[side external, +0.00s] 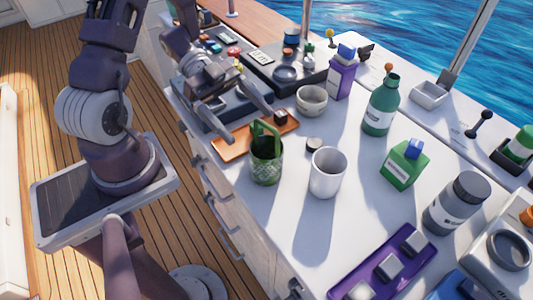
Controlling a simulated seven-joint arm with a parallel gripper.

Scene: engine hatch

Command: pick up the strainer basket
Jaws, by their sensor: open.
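The strainer basket (266,167) is a dark green mesh cup with a lighter green upright loop handle. It stands upright on the white counter near its left edge. My gripper (256,127) reaches in from the back left with its two fingers spread wide and nothing seen between them. In the picture the fingertips lie just behind and to either side of the handle top. I cannot tell how high they are above the counter, and I see no contact with the basket.
An orange tray (232,144) lies behind the basket, under my gripper. A grey bowl (311,100), green bottle (381,107) and purple tray (385,272) stand further off.

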